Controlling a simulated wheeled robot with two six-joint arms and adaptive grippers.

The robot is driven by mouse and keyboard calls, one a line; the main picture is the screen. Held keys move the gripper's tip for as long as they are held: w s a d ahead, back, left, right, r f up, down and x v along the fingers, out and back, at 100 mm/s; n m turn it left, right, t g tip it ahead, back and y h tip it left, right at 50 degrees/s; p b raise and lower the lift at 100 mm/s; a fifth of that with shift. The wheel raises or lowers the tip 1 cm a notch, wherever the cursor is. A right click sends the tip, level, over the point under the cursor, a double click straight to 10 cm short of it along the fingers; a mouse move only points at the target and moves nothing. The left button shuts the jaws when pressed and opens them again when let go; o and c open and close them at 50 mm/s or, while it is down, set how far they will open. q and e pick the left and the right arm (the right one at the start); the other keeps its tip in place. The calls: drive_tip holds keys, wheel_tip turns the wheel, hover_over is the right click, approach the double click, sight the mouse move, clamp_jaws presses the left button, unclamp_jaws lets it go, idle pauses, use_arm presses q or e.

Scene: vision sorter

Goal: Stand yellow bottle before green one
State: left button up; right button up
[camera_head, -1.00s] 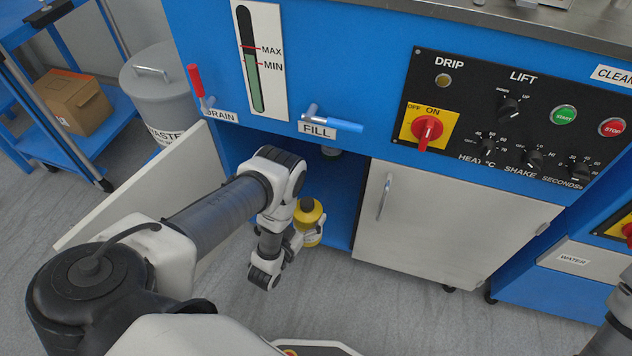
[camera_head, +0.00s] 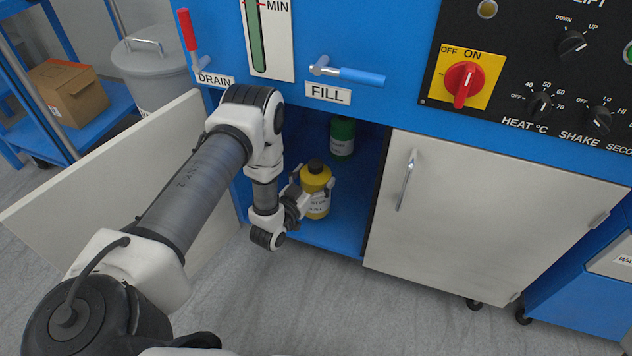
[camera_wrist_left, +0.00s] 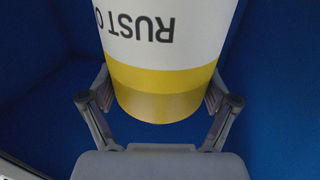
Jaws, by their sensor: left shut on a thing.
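The yellow bottle (camera_head: 316,181) has a black cap and a white label, and stands about upright at the mouth of the open blue cabinet. My left gripper (camera_head: 311,196) is shut on it from the left side. In the left wrist view the bottle (camera_wrist_left: 165,92) fills the middle between the two fingers of the left gripper (camera_wrist_left: 158,108); part of its label reads "RUST". The green bottle (camera_head: 342,138) stands deeper in the cabinet, behind and slightly right of the yellow one. Whether the yellow bottle touches the cabinet floor is hard to tell. My right gripper is not in view.
The cabinet floor (camera_head: 340,234) is bare around the yellow bottle. The open white door (camera_head: 100,190) stands to the left and a closed white door (camera_head: 480,220) to the right. The blue FILL handle (camera_head: 360,76) juts out above the opening.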

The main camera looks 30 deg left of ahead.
use_arm(q)
drive_tip(key=w+a+f+b, duration=0.2)
drive_tip(key=w+f+b, duration=0.2)
drive_tip(key=shift+a, duration=0.15)
drive_tip(key=shift+f, duration=0.1)
drive_tip(key=o, duration=1.6)
